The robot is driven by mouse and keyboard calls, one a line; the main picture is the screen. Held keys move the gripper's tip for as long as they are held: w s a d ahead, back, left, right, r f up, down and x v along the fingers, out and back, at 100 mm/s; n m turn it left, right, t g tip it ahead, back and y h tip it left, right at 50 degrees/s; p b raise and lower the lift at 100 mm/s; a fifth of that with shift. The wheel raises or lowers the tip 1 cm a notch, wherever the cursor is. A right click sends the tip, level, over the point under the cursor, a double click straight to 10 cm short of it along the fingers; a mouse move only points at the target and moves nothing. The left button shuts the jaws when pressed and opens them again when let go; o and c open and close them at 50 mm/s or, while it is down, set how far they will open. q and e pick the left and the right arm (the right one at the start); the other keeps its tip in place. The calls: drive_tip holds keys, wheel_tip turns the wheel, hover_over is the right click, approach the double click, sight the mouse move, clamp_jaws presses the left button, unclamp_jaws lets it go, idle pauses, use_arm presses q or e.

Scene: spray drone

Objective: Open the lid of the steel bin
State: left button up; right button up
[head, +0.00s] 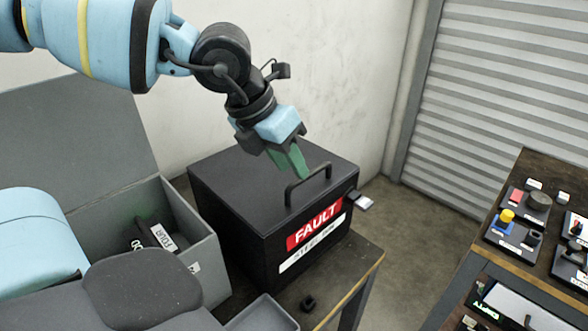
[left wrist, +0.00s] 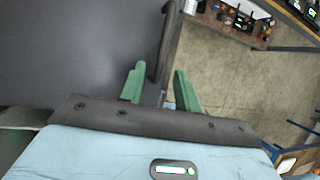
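The steel bin (head: 235,217) is a black box with a red FAULT label on its front. It stands on a table, and its flat lid (head: 235,170) is down. A black bar handle (head: 309,180) rises from the lid's front edge. My left gripper (head: 300,172) is just above the lid beside the handle, pointing down. In the left wrist view my green fingers (left wrist: 158,88) are apart, with the handle (left wrist: 168,45) reaching down between them. I cannot tell whether they touch it. My right gripper is not in view.
A grey open box (head: 185,245) with its lid raised stands left of the bin, with labelled black items inside. A small tray (head: 262,316) and a small black part (head: 308,303) lie in front. A workbench (head: 545,165) with several devices is on the right.

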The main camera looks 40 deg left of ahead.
use_arm(q)
drive_tip(key=shift+x, duration=1.15)
drive_tip(key=shift+c, duration=0.4)
clamp_jaws()
